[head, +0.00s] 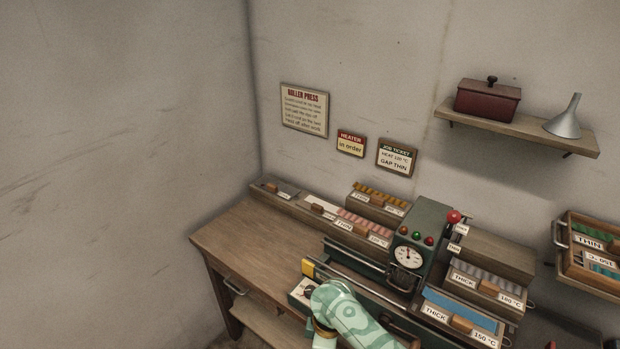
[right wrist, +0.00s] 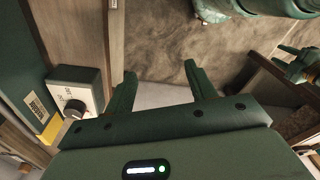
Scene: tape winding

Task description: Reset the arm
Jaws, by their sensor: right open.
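My right gripper (right wrist: 160,72) shows in the right wrist view with its two dark green fingers apart and nothing between them. Beyond them is brown floor. A mint-green patterned arm of mine (head: 345,312) enters the head view at the bottom, just right of a small white knob box (head: 298,298); its gripper is hidden there. The knob box also shows left of my right gripper in the wrist view (right wrist: 68,82), apart from the fingers. Another green gripper (right wrist: 297,62), apparently my left one, is partly visible at the right edge of the wrist view.
A wooden bench (head: 245,238) carries a roller press with a gauge housing (head: 428,228) and several labelled trays, including a blue-topped one (head: 460,305). A job ticket (head: 397,157) on the wall reads heat 100 °C, gap thin. The bench's left part is clear.

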